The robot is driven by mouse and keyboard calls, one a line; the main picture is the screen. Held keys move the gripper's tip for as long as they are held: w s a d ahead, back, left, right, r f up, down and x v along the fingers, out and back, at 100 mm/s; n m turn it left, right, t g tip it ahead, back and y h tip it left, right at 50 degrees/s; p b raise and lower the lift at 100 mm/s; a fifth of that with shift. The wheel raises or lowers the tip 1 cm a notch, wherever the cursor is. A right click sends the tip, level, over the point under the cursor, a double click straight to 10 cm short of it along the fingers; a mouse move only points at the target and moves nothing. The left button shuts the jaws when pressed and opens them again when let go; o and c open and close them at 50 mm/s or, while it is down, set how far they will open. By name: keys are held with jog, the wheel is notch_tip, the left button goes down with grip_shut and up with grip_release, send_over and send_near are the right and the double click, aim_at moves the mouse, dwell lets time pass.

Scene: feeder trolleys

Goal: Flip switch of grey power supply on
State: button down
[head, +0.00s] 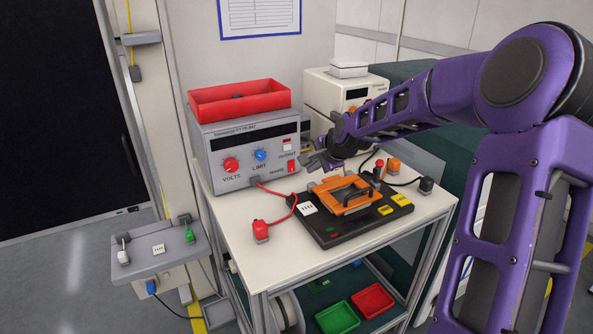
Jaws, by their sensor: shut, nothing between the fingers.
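The grey power supply (248,151) stands at the back left of the trolley top. Its front has a red knob, a blue knob, a dark display and a small red switch (291,166) at its lower right; I cannot tell which way the switch is tipped. My gripper (305,160) is shut and empty, with its fingertips pointing left, close to the switch at the right end of the front panel. I cannot tell whether they touch it. A red cable runs from the panel's lower edge.
A red tray (240,101) sits on the power supply. A cream-coloured device (338,94) stands behind my gripper. A black board with an orange fixture (349,193) lies in front, beside a red plug (261,229). The trolley's front left surface (236,215) is mostly clear.

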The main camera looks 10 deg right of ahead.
aim_at(292, 168)
jog(key=b+x, duration=0.1)
jog(key=x, duration=0.6)
jog(key=shift+w+a+f, duration=0.2)
jog(key=shift+f, duration=0.1)
jog(key=shift+w+a, duration=0.15)
jog(key=shift+w, duration=0.45)
jog(key=shift+w+a, duration=0.2)
jog(key=shift+w, duration=0.35)
jog(key=shift+w+a, duration=0.15)
jog(key=shift+w, duration=0.5)
jog(key=shift+w+f, duration=0.1)
jog(key=shift+r+p, duration=0.45)
jog(key=shift+r, duration=0.4)
